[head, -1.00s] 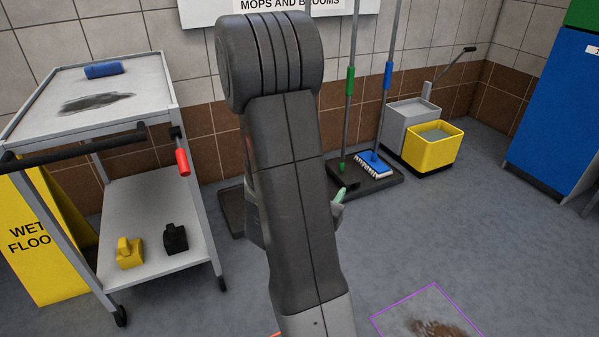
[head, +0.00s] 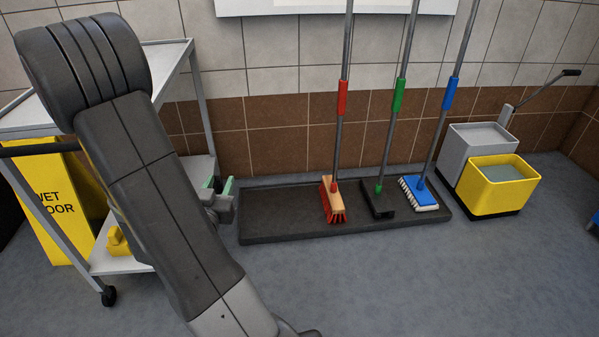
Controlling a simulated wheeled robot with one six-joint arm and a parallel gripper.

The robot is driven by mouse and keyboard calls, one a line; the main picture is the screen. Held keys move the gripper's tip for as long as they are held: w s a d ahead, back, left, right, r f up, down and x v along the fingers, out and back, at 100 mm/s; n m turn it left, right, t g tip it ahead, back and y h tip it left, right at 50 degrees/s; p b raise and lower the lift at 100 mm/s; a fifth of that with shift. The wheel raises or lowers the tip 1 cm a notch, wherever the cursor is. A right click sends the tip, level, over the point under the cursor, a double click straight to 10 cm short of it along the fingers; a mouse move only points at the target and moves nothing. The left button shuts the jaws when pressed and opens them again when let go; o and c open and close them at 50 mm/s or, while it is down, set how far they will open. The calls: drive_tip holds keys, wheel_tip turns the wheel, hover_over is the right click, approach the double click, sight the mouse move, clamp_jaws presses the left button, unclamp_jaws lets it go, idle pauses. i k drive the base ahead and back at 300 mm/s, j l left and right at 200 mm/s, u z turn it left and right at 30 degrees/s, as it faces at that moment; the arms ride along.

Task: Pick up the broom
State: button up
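The broom (head: 328,194) stands in the dark floor tray (head: 290,229), leftmost of three upright tools. It has a wooden head block, red bristles and a grey handle with a red grip. The handle's top is cut off by the picture's upper edge. My gripper (head: 218,186) is left of the broom, by the tray's left end and apart from the broom. Its two green-tipped fingers are spread with a gap between them, and nothing shows in it. My arm hides part of the gripper.
A black tool with a green grip (head: 379,205) and a blue-headed brush (head: 419,192) stand right of the broom. A yellow mop bucket (head: 500,188) is farther right. A grey cart (head: 201,100) stands left, behind my arm. Floor in front of the tray is clear.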

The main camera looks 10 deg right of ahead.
sight(333, 204)
drive_tip(key=i+l, duration=0.15)
drive_tip(key=l, duration=0.25)
drive_tip(key=i+l+u, duration=0.1)
drive_tip(key=l, duration=0.35)
drive_tip(key=i+l, duration=0.25)
drive_tip(key=l, duration=0.15)
drive_tip(key=i+l+u, duration=0.15)
drive_tip(key=l, duration=0.25)
drive_tip(key=i+l, duration=0.1)
drive_tip(key=l, duration=0.35)
drive_tip(key=i+l+u, duration=0.1)
drive_tip(key=l, duration=0.35)
drive_tip(key=i+l, duration=0.15)
drive_tip(key=l, duration=0.3)
